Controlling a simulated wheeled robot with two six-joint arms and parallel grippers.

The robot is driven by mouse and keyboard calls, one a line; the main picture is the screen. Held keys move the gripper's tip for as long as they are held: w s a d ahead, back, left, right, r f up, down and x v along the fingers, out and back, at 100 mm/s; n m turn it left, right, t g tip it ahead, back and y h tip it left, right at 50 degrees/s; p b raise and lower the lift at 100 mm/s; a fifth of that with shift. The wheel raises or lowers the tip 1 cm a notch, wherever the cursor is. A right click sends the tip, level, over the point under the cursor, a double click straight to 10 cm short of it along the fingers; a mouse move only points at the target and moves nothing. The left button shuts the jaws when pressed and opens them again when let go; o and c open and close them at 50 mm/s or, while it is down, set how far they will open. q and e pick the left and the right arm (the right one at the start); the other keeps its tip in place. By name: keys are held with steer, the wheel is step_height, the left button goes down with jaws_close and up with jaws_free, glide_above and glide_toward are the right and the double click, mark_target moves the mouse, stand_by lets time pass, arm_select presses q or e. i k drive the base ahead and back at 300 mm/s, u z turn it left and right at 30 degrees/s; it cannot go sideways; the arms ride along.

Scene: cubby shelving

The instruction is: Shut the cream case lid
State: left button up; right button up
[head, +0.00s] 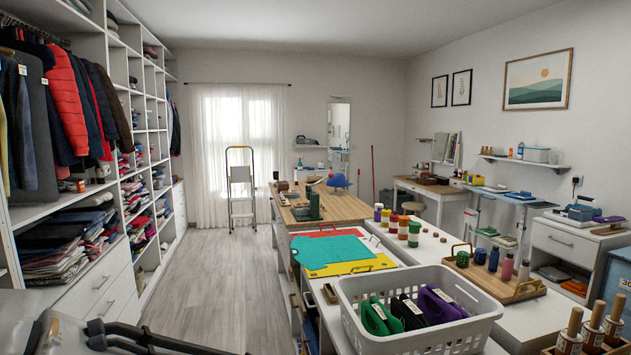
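I cannot make out a cream case or its lid for certain in the head view. A pale, rounded object (18,315) is cut off at the bottom left corner, and I cannot tell what it is. Dark curved bars (125,338) lie beside it along the bottom edge, also cut off.
A white basket (420,345) with green, black and purple items stands at the front right. Behind it are a teal mat (328,249), a wooden-topped table (340,206) and a stepladder (240,187). Clothes shelving (150,120) lines the left. The grey floor (205,285) between is clear.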

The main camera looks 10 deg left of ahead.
mark_target(314, 177)
steer(key=u, duration=1.05)
steer(key=i, duration=9.45)
steer(key=z, duration=2.1)
